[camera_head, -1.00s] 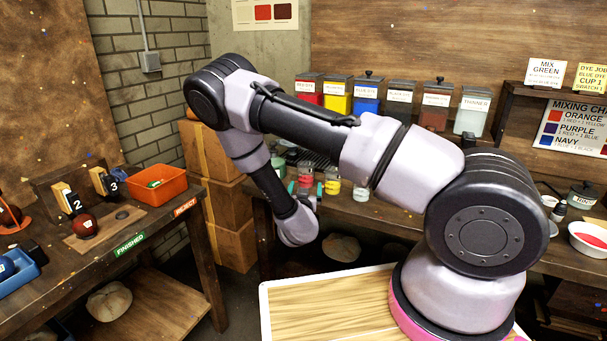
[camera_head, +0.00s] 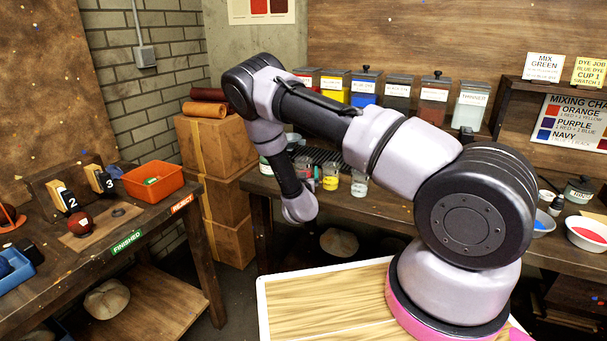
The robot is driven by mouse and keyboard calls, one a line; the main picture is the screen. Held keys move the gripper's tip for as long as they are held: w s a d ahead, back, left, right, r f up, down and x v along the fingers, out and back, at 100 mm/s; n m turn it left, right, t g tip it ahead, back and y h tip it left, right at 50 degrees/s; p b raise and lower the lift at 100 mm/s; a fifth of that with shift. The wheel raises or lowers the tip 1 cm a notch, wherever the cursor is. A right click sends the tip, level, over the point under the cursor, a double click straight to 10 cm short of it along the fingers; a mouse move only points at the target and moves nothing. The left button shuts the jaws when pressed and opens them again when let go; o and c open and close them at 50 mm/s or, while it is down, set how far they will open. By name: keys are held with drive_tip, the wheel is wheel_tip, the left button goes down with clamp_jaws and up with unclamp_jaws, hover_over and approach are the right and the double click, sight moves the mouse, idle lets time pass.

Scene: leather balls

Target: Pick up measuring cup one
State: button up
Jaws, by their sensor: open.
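My arm reaches over the back workbench (camera_head: 420,199), and its wrist hangs at the bench's front edge. My gripper is not visible; it is hidden behind the wrist or beyond it. Several small clear containers stand on the bench just right of my forearm. One has red on it (camera_head: 313,175), one is yellow (camera_head: 330,177), and one is pale with a yellowish bottom (camera_head: 359,185). I cannot tell whether any of these is measuring cup one.
Labelled dye canisters (camera_head: 364,89) line the bench's back. A white bowl of red (camera_head: 587,233) stands at right. Stacked cardboard boxes (camera_head: 215,145) stand left of the bench. The left table (camera_head: 165,221) holds an orange bin (camera_head: 153,181) and a ball (camera_head: 81,223).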

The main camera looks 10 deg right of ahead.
drive_tip(key=shift+w, duration=0.2)
drive_tip(key=c, duration=1.4)
drive_tip(key=shift+r, duration=0.2)
